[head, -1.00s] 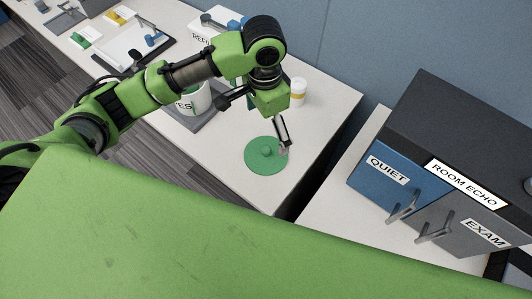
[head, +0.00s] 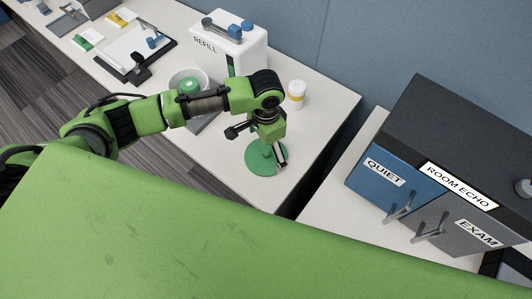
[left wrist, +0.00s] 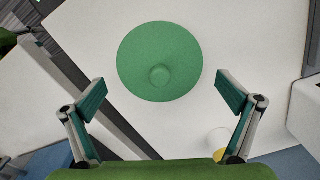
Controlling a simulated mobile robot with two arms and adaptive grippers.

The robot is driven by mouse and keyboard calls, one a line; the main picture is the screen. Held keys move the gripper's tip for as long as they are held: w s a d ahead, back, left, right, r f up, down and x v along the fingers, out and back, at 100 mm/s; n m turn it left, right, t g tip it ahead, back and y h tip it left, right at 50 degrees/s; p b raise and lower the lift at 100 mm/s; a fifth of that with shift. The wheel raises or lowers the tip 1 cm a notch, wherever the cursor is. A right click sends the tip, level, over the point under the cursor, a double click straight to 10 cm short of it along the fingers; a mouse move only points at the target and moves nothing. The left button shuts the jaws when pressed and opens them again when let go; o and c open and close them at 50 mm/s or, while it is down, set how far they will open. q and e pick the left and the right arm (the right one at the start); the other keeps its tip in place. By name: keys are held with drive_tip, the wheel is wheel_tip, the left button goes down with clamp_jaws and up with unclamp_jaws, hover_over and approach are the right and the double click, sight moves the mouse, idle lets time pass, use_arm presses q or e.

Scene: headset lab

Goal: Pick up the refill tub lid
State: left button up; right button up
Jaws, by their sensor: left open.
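The refill tub lid (head: 262,158) is a flat green disc with a small round knob, lying on the white table near its right end. In the left wrist view the lid (left wrist: 140,62) is at upper centre, with its knob (left wrist: 160,76) facing the camera. My left gripper (head: 268,160) is above the lid in the head view and partly hides it. In the left wrist view the gripper (left wrist: 160,95) is open, its two fingers apart and nothing between the tips. The knob lies between and beyond the fingertips. My right gripper is not in view.
A white REFILL dispenser (head: 243,44), a white tub (head: 177,77) and a white bottle with a yellow band (head: 297,92) stand behind the arm. A gap separates this table from the one bearing the ROOM ECHO cabinet (head: 424,130).

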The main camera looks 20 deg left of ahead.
use_arm(q)
drive_tip(key=shift+f, duration=0.9)
drive_tip(key=shift+s, duration=0.1)
clamp_jaws()
